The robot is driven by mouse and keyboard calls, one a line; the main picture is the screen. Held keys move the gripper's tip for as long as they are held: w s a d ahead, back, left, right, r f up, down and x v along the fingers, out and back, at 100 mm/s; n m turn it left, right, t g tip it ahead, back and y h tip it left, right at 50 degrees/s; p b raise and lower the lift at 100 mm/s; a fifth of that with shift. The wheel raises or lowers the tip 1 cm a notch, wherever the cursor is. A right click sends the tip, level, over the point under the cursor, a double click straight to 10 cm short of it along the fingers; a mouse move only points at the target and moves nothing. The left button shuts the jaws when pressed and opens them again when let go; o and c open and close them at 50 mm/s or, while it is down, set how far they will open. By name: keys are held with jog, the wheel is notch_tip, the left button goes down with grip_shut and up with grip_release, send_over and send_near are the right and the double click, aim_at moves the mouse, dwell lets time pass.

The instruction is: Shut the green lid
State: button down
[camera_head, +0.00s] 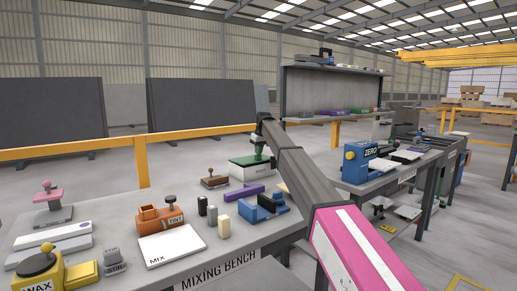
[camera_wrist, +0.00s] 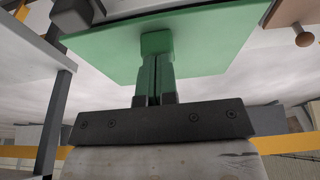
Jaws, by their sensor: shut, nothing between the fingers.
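The green lid (camera_head: 242,161) lies about flat on a white box at the back of the mixing bench (camera_head: 210,267). I cannot tell whether a small gap is left under it. The lid fills the upper middle of the wrist view (camera_wrist: 100,45), with a green block-like handle (camera_wrist: 157,42) on it. My gripper (camera_head: 259,157) is over the lid, fingers pointing at it. In the wrist view my gripper (camera_wrist: 155,58) has its fingers together, empty, with tips at the handle; whether they touch it is unclear.
A brown stamp (camera_head: 214,181) stands left of the box. A purple block (camera_head: 244,193) and a blue tool (camera_head: 262,208) lie in front. An orange TINT device (camera_head: 160,219) and a white MIX pad (camera_head: 171,249) are nearer. A second bench with a blue ZERO device (camera_head: 369,163) stands right.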

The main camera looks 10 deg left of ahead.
jog(key=shift+s+d+f, duration=0.15)
jog(key=shift+d+f, duration=0.05)
jog(key=shift+f, duration=0.25)
jog(key=shift+s+d+f, duration=0.15)
jog(key=shift+f, duration=0.25)
